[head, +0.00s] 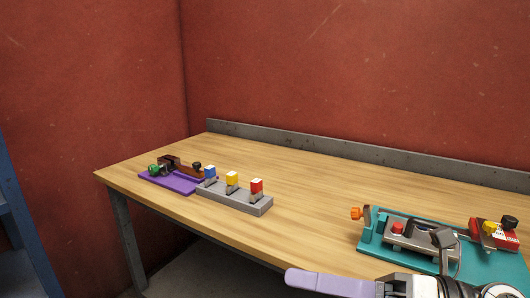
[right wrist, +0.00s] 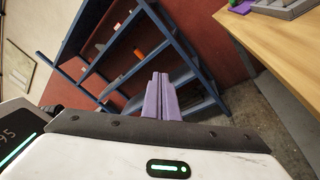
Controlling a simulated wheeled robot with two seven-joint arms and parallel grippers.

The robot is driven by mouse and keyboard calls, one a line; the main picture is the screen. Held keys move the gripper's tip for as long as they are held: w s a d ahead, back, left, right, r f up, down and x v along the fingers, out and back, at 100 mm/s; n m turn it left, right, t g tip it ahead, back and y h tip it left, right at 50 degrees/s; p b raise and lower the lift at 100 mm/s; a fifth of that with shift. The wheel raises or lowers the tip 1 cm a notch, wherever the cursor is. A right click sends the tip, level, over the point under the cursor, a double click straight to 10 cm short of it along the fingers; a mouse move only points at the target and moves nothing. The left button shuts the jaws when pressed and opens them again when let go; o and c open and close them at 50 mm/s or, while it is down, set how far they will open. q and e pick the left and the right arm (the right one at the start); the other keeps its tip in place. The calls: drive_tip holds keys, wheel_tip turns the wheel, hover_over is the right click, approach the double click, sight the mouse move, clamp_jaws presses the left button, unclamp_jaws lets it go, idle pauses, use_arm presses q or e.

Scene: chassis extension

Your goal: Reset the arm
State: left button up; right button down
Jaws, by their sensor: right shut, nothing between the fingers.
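My right gripper (head: 318,281) shows at the bottom of the head view, with its purple fingers in front of the table's near edge. In the right wrist view its two purple fingers (right wrist: 160,85) are pressed together with nothing between them, over open floor with a shelf beyond. My left gripper is not in view.
The wooden table (head: 310,185) holds a purple fixture (head: 172,182), a grey block with blue, yellow and red switches (head: 240,198), and a teal fixture (head: 375,242) at right. A blue shelf (right wrist: 120,75) stands against the red wall. The table's middle is clear.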

drive_tip(key=w+d+f+m+t+h, duration=0.35)
drive_tip(key=m+t, duration=0.25)
drive_tip(key=m, duration=0.4)
drive_tip(key=w+d+f+m+t+h, duration=0.2)
drive_tip(key=f+m+t, duration=0.3)
drive_tip(key=m, duration=0.6)
drive_tip(key=s+d+f+m+h+p, duration=0.1)
drive_tip(key=d+f+m+h, duration=0.15)
drive_tip(key=f+m, duration=0.2)
drive_tip(key=d+f+m+h, duration=0.1)
drive_tip(key=f+m+h, duration=0.25)
drive_tip(key=f, duration=0.25)
drive_tip(key=s+f+m+g+h, duration=0.3)
drive_tip(key=s+f+m+g, duration=0.4)
drive_tip(key=s+f, duration=1)
wheel_tip(320, 180, down, 4)
drive_tip(key=m, duration=0.2)
drive_tip(key=shift+d+m+p, duration=0.25)
drive_tip(key=shift+m+p, duration=0.05)
drive_tip(key=shift+p, duration=0.05)
